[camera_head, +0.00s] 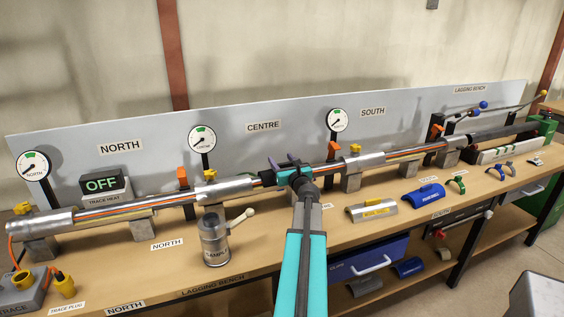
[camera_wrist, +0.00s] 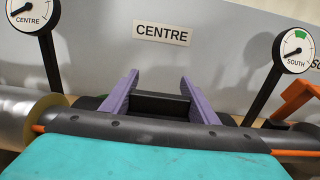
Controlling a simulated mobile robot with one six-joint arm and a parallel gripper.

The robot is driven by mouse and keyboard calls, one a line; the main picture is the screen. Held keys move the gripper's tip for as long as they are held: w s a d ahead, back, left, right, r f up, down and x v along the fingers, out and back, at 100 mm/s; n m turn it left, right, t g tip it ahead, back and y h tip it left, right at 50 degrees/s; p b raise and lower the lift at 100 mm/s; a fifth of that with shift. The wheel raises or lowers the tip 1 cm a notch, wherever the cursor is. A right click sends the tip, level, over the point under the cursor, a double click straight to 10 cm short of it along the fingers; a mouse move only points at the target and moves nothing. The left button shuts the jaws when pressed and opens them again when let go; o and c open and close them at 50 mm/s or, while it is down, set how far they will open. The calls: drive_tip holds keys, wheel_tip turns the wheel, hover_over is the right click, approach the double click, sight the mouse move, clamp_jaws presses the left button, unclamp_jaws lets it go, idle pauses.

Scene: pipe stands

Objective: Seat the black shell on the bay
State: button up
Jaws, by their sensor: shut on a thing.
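My gripper (camera_head: 283,161) is over the centre stretch of the long pipe. In the wrist view its two purple fingers (camera_wrist: 158,80) are shut on the black shell (camera_wrist: 150,131), gripping a raised black block on it. The shell is a long dark curved piece with small round marks. It lies along the pipe line in the centre bay, between metal-clad sections, the left one (camera_wrist: 28,120) close to its end. Orange line (camera_wrist: 296,153) shows beyond the shell's right end. My teal arm hides its near side, and I cannot tell whether it touches the pipe.
A silver canister (camera_head: 214,243) with a handle stands in front of the pipe at left. A silver shell (camera_head: 372,210) and a blue shell (camera_head: 425,196) lie on the bench at right. Gauges (camera_head: 337,120) and orange levers (camera_head: 333,148) stand behind the pipe.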

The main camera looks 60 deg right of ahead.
drive_tip(key=shift+f, duration=0.1)
drive_tip(key=o, duration=1.1)
drive_tip(key=shift+a, duration=0.1)
drive_tip(key=p+v, duration=0.2)
drive_tip(key=v, duration=1)
drive_tip(key=shift+p+v, duration=0.85)
drive_tip(key=shift+p, duration=0.9)
